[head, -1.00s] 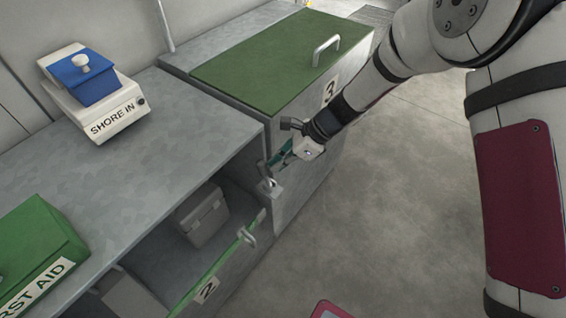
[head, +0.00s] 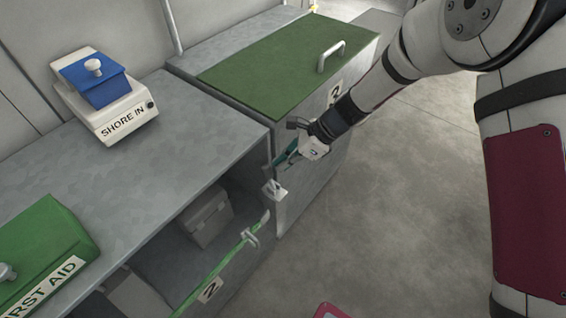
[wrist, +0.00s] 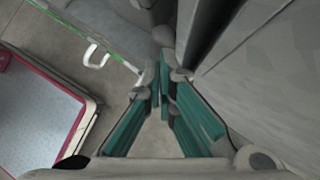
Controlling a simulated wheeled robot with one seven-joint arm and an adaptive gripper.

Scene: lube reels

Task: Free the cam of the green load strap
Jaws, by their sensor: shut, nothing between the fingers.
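My gripper (head: 279,163) has teal fingers and is shut and empty, beside the front corner between the open compartment and the green-lidded cabinet. In the wrist view its fingertips (wrist: 163,78) come together near a small rounded grey part (wrist: 162,36). A small pale metal fitting (head: 275,190) sits on the cabinet edge just below the fingers; I cannot tell whether it is the strap's cam. No strap of green webbing can be made out clearly.
The door numbered 2 (head: 222,276) is lowered, with a green edge and a pale handle (head: 251,237). A grey box (head: 208,222) stands in the compartment. The green lid (head: 275,70) is shut. A red-rimmed panel (wrist: 40,120) lies on the floor. Open floor (head: 410,190) is at right.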

